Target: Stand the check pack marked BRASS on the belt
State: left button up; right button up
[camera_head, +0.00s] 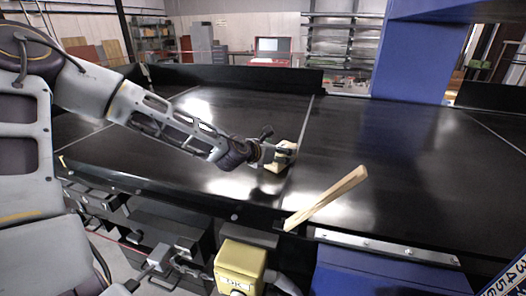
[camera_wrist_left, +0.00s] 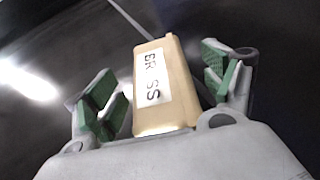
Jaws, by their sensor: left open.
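The check pack (camera_wrist_left: 178,88) is a tan block with a white label reading BRASS, one letter partly unreadable, in the left wrist view. In the head view the pack (camera_head: 279,163) is on the black belt (camera_head: 370,150), partly hidden by my gripper. My left gripper (camera_wrist_left: 165,85) has its green-padded fingers spread on both sides of the pack, with gaps to it. In the head view the left gripper (camera_head: 280,151) is at the pack, low over the belt. My right gripper is not in view.
A yellow box (camera_head: 240,264) stands in front of the belt. A blue arch (camera_head: 425,60) spans the belt at right. The belt's left part is clear.

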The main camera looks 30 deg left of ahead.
pick_arm(q)
jog(key=v, duration=1.2)
dwell(1.3)
jog(key=shift+f, duration=0.1)
dwell(0.9)
